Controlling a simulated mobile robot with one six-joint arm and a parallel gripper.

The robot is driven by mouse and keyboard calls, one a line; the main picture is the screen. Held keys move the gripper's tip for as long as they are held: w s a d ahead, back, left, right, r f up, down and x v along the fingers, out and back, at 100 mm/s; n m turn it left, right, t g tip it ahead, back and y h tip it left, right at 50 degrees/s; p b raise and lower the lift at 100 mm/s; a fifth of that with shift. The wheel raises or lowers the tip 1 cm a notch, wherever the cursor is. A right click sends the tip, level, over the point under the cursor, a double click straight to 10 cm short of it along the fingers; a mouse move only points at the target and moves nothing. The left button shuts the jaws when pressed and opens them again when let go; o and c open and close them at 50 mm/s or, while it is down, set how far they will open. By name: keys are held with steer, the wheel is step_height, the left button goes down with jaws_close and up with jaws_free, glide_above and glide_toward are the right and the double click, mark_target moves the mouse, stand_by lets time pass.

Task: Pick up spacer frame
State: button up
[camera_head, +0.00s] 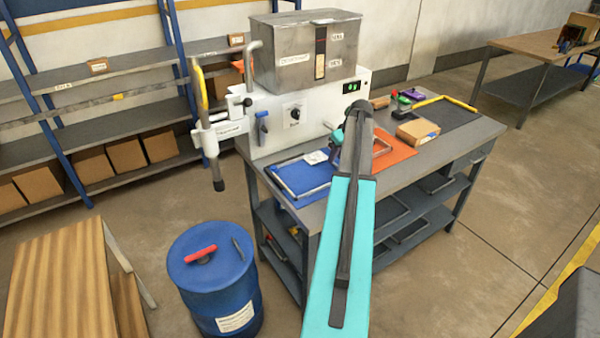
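Several frame-like pieces lie on the workbench (330,203), and I cannot tell which is the spacer frame. A thin pale metal frame lies on the blue mat (303,176) at the left. Another pale frame lies on the orange mat (398,152), partly behind my arm. My turquoise and black arm reaches over the bench from the front. A small dark and teal part beside it, near the blue mat, may be my wrist or gripper. My gripper's fingers cannot be made out.
A white machine (270,130) with a metal tank (305,50) stands at the bench's back left. A cardboard box (417,132) and small coloured items sit on the bench. A blue drum (212,275) with a red-handled item stands front left. Shelves line the back left.

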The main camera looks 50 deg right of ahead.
steer(key=shift+x, duration=1.2)
jaws_close()
